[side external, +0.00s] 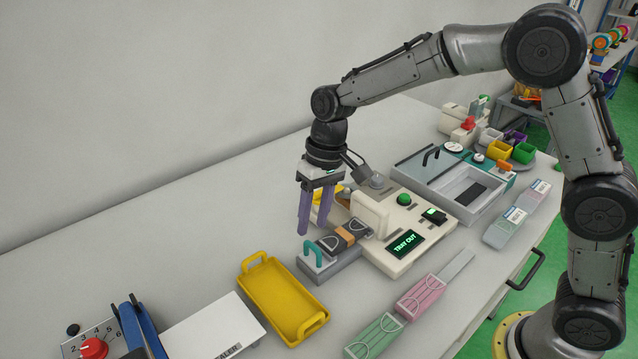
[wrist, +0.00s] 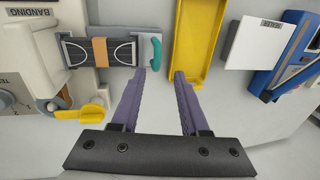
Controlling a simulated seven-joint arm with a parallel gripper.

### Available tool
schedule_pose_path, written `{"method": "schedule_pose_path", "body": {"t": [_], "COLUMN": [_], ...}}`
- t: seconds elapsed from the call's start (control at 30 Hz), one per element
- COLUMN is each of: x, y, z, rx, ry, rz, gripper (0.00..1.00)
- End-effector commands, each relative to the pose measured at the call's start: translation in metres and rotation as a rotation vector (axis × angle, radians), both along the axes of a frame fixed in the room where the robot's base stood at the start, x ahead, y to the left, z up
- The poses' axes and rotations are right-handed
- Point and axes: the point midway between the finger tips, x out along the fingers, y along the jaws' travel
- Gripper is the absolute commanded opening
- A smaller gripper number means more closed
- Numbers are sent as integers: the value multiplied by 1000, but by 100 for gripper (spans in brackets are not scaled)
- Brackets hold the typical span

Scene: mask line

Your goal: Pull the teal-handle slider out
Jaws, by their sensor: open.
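The teal handle (side external: 312,252) stands at the front end of a grey slider (side external: 335,262) beside the cream machine. It also shows in the wrist view (wrist: 156,53). A dark block with white outlines and an orange band (side external: 348,235) lies on the slider, and shows in the wrist view too (wrist: 99,49). My gripper (side external: 311,232), with long purple fingers, points down behind the handle in the side view. In the wrist view my gripper (wrist: 160,73) is open and empty. The handle's lower end lies close to the left fingertip; whether they touch I cannot tell.
A yellow tray (side external: 283,298) lies right beside the slider. The cream machine (side external: 395,232) has a lit screen reading "TRAY OUT" (side external: 405,242) and a green button (side external: 404,199). A yellow lever (wrist: 85,111) sticks out of the machine. Pink and green packs (side external: 421,297) lie in front.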

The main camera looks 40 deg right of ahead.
Motion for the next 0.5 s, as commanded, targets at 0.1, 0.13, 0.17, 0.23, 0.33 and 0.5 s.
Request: {"method": "schedule_pose_path", "body": {"t": [0.1,0.13,0.17,0.23,0.33,0.5], "x": [1,1,0,1,0,0], "y": [-6,-7,-8,-10,-14,-17], "z": [28,35,41,54,70,87], "rx": [1,1,0,1,1,1], "ry": [-6,-6,-5,-5,-4,-2], "rz": [-1,0,0,0,0,0], "gripper": [45,45,45,45,45,45]}}
